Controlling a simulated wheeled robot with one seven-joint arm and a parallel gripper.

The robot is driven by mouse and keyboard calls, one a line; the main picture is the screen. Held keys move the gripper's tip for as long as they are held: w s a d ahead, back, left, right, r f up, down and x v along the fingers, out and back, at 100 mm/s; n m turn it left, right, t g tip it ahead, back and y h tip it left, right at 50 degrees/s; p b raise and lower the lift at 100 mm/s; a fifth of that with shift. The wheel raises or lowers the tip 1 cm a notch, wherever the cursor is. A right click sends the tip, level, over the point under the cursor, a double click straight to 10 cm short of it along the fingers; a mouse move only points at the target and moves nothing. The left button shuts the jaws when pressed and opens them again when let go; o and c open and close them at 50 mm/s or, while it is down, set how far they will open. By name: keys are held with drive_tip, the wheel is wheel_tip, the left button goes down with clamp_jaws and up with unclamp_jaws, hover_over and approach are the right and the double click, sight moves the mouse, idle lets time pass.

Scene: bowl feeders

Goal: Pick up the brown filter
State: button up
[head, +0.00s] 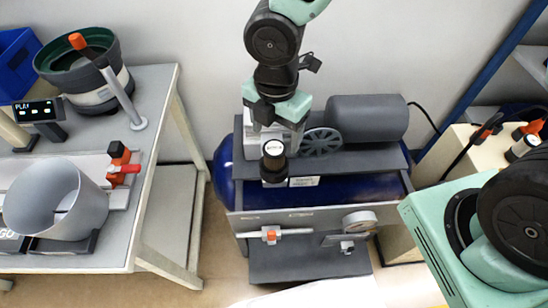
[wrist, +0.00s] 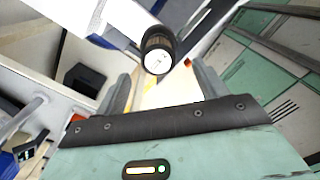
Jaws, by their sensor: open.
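The brown filter (head: 273,163) is a short dark brown cylinder with a pale round end, at the front of the compressor (head: 310,190). It also shows in the wrist view (wrist: 157,42), at the top middle, pale end facing the camera. My gripper (head: 275,133) is above it in the head view, jaws open and empty. In the wrist view my gripper's fingers (wrist: 160,88) stand apart, one on each side, with the filter beyond the gap between them. I see no contact with the filter. Its lower side is hidden in the head view.
A grey motor (head: 368,118) and a spoked wheel (head: 320,142) sit close right of the filter. A panel with a gauge (head: 359,221) and an orange valve (head: 271,235) is in front. A bench with bowl feeders (head: 85,70) stands left. A beige cabinet (head: 455,150) stands right.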

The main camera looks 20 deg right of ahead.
sight(275, 147)
wheel_tip(275, 147, down, 8)
drive_tip(key=shift+w+f+b, duration=0.1)
drive_tip(key=shift+w+b, duration=0.05)
drive_tip(key=shift+b, duration=0.2)
drive_tip(key=c, duration=1.2)
